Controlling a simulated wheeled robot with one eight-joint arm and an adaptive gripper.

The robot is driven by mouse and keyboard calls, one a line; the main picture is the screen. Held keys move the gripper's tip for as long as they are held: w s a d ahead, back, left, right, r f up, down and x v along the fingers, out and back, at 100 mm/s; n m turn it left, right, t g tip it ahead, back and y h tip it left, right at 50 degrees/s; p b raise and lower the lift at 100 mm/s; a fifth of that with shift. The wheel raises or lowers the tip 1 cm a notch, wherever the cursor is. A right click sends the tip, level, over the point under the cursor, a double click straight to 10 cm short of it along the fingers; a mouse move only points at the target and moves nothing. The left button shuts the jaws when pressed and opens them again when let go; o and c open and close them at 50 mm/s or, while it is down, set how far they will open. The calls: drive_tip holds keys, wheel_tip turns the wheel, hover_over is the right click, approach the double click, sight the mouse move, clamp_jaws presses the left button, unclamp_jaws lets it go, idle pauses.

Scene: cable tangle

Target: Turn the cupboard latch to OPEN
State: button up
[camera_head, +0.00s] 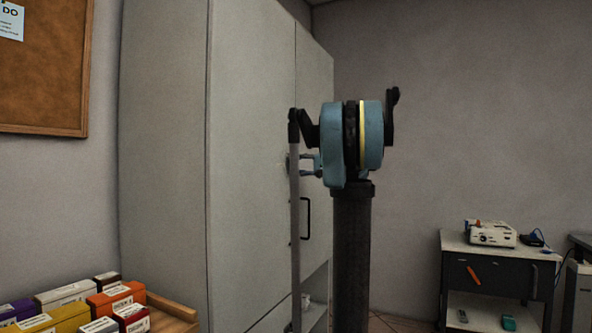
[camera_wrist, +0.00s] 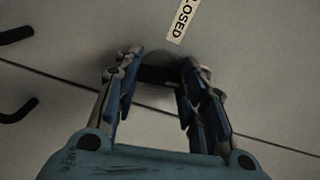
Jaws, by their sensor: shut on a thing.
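The latch (camera_wrist: 160,75) is a dark knob with a grey round edge on the cupboard front, beside the door seam, partly hidden between the fingers. My gripper (camera_wrist: 159,60) has one finger on each side of it and is shut on it. A white label (camera_wrist: 181,16) with black letters, readable as "LOSED" with its start cut off, sits just beyond the latch. In the head view my gripper (camera_head: 305,164) meets the front of the tall grey cupboard (camera_head: 250,110); the latch is too small to make out there. No OPEN label shows.
Dark bar handles (camera_wrist: 18,111) stick out from the doors on the left of the wrist view; one handle (camera_head: 307,218) shows below my gripper in the head view. Boxes (camera_head: 70,312) stand at lower left. A dark cabinet (camera_head: 490,275) with a white device (camera_head: 491,233) stands right.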

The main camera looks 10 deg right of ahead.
drive_tip(key=shift+w+m, duration=0.1)
drive_tip(key=shift+m, duration=0.8)
drive_tip(key=o, duration=1.1)
drive_tip(key=shift+d+f, duration=0.1)
drive_tip(key=shift+c, duration=0.2)
drive_tip(key=v, duration=1.1)
drive_tip(key=shift+s+d, duration=0.2)
drive_tip(key=shift+d, duration=0.15)
